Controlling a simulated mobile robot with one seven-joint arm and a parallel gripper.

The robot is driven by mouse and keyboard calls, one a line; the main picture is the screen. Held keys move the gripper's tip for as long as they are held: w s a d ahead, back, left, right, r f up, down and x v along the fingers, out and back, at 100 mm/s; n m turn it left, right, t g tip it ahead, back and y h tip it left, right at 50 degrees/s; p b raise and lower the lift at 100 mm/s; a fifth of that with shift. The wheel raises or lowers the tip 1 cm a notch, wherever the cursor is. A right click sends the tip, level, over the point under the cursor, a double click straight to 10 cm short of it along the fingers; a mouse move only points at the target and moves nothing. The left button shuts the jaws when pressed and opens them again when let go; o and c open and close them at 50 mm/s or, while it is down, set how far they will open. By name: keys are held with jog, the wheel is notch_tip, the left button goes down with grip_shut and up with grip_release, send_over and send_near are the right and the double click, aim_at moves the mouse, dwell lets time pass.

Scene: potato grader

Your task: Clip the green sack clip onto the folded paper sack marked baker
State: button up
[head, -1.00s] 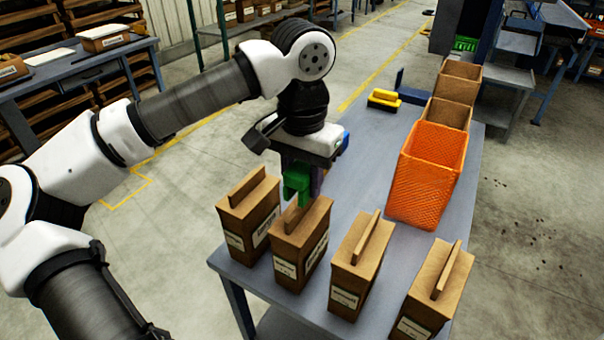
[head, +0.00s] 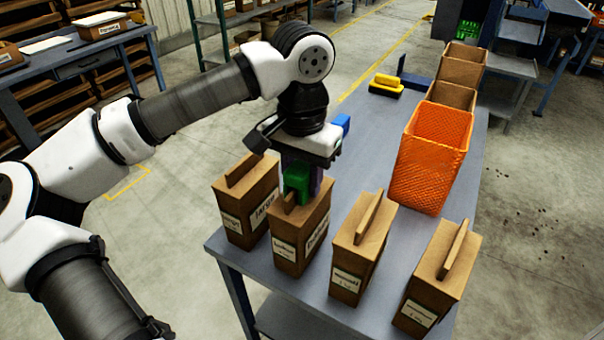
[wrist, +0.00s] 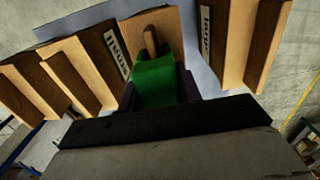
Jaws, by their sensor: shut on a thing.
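My gripper (head: 303,182) is shut on the green sack clip (head: 296,187) and points down over the second paper sack from the left (head: 287,232). The clip's lower end meets the raised fold of that sack and appears to overlap it. In the wrist view, the clip (wrist: 155,78) sits between my dark fingers, with the end of the wooden-looking fold (wrist: 151,38) showing beyond it. How deep the fold sits in the clip is hidden. The sack stands upright; its label is too blurred to read surely as baker.
Sacks with raised folds stand close by: one on the left (head: 240,215) and two on the right (head: 358,250) (head: 432,280). An orange basket (head: 425,165), cardboard boxes (head: 458,68), a yellow-and-black object (head: 386,86) and a blue block (head: 341,125) are farther back. The table's middle is clear.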

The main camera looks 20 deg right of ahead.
dwell(0.3)
jog(key=o, duration=1.1)
jog(key=shift+c, duration=0.2)
notch_tip(320, 180, up, 14)
jog(key=shift+f, duration=0.15)
